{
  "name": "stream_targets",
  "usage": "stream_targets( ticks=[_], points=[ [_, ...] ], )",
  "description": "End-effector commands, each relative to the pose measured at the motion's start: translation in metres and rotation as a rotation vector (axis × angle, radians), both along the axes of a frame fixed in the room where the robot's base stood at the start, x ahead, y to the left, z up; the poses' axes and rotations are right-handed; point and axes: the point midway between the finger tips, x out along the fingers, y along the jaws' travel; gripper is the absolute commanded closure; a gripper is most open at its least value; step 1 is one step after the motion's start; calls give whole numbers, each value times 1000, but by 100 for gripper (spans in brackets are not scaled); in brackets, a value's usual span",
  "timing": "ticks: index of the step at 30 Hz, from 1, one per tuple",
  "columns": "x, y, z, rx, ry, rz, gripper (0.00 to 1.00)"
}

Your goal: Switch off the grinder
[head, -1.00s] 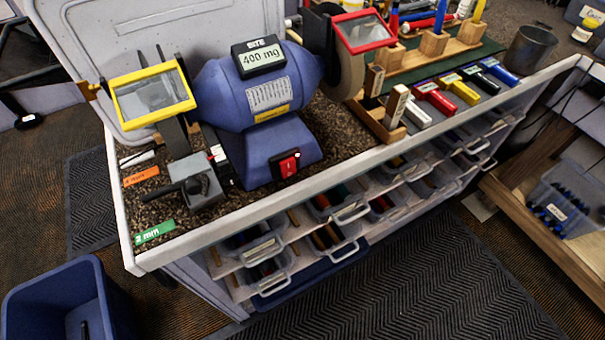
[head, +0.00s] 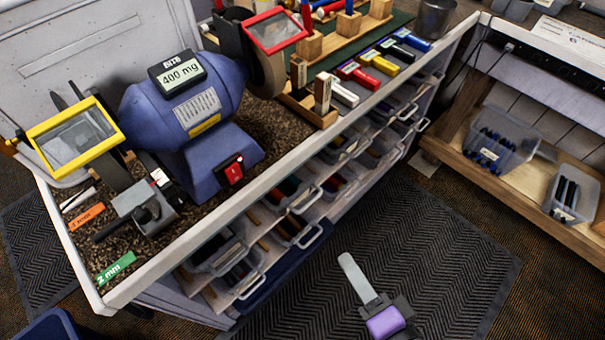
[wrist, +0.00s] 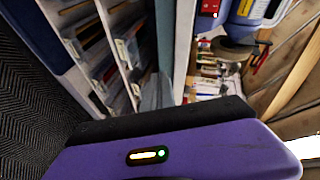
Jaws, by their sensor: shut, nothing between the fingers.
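The blue bench grinder (head: 185,105) stands on the bench top, with a "400 mg" display on it. Its red switch (head: 231,172) is on the front of the base, facing the bench's front edge. The switch also shows at the top of the wrist view (wrist: 209,7), beside part of the grinder (wrist: 250,12). I cannot tell the switch's position. My gripper (head: 347,262), with a purple body and pale fingers, is shut and empty. In the head view it appears over the floor mat, to the lower right of the switch and apart from it.
The bench's pale front rim (head: 270,178) lies between my gripper and the switch. Drawers with handles (head: 300,240) line the bench front. A yellow-framed shield (head: 75,135) and a red-framed shield (head: 275,30) flank the grinder. A wooden shelf (head: 450,160) with bins stands right.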

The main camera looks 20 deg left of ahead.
Motion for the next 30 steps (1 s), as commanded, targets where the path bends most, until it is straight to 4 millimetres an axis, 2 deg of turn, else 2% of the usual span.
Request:
stream_targets(
  ticks=[1,3,6,9,12,23,26,30],
  points=[
    [5,25,18,67,23,63,100],
    [5,51,34,140,66,140,100],
    [2,78,54,217,110,227,100],
    [-1,93,66,257,137,280,100],
    [-3,99,71,274,150,303,100],
    [-3,100,71,275,150,303,100],
    [0,107,71,276,150,305,100],
    [7,126,69,276,151,307,100]
  ],
)
